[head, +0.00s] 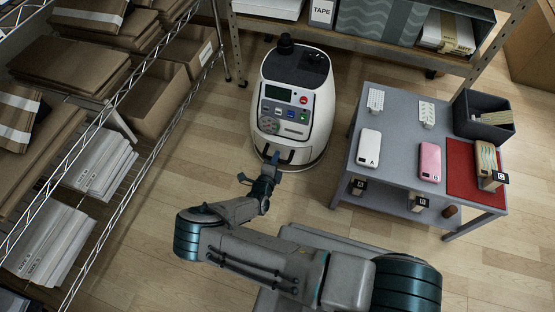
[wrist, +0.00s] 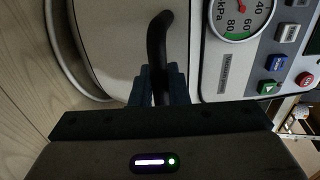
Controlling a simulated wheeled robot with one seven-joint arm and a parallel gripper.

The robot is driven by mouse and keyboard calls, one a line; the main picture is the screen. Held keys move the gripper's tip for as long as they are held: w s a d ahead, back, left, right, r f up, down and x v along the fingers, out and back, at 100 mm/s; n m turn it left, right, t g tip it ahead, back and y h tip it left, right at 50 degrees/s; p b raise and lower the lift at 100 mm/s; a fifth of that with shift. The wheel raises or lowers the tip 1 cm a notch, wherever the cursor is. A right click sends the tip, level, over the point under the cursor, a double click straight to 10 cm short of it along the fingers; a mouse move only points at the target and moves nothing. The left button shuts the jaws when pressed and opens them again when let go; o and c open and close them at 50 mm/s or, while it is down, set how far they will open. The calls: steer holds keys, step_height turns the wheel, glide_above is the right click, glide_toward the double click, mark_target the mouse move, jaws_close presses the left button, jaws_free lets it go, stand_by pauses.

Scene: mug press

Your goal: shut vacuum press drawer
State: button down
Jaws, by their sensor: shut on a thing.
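The fingers hide part of the handle. I cannot tell how far the drawer stands out.
A grey table (head: 395,108) on the right holds phone-like cases, a red mat (head: 462,165) and a dark bin (head: 480,105). A wire rack (head: 140,130) with cardboard and packets stands on the left. A shelf (head: 350,42) is behind the press. Wood floor lies clear between.

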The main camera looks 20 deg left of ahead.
steer(key=c, duration=1.5)
jaws_free()
steer(key=shift+w, duration=0.25)
steer(key=shift+w+d, duration=0.1)
steer(key=shift+s, duration=0.25)
steer(key=p+v, duration=0.4)
steer(key=v, duration=0.9)
steer(key=shift+s+p, duration=0.25)
steer(key=shift+p, duration=0.05)
